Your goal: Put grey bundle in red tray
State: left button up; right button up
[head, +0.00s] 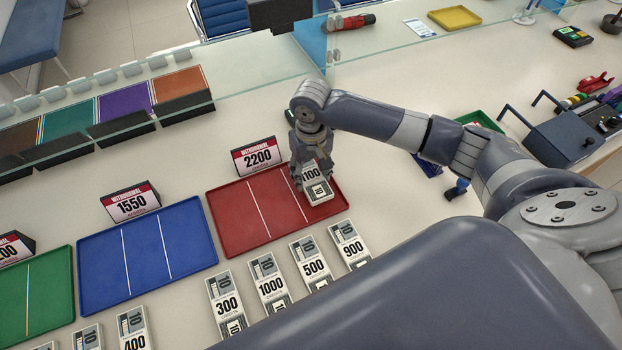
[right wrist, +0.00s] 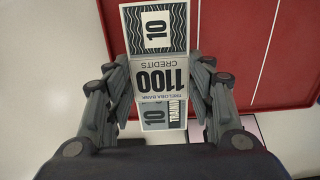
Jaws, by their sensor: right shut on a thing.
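The grey bundle (head: 317,188), marked 1100, is at the right section of the red tray (head: 235,215). My right gripper (head: 312,178) is shut on it from above. In the right wrist view the bundle (right wrist: 158,80) sits between both fingers of the right gripper (right wrist: 160,100), with the red tray (right wrist: 250,60) around it. I cannot tell whether the bundle touches the tray floor. Two white lines divide the red tray, and the rest of it looks empty. My left gripper is not in view.
A 2200 sign (head: 257,156) stands behind the red tray. A blue tray (head: 147,255) and a green tray (head: 37,295) lie to the left. Bundles marked 300 (head: 227,304), 1000 (head: 269,284), 500 (head: 312,264) and 900 (head: 350,246) lie in front. A glass screen runs behind.

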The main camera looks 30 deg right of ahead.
aim_at(311, 178)
notch_tip(311, 178, down, 3)
jog(key=shift+s+f, duration=0.1)
jog(key=shift+s, duration=0.05)
jog(key=shift+a, duration=0.1)
jog(key=shift+f, duration=0.15)
jog(key=o, duration=1.1)
notch_tip(311, 178, up, 12)
jog(key=shift+r, duration=0.2)
jog(key=shift+s+f, duration=0.1)
jog(key=shift+f, duration=0.05)
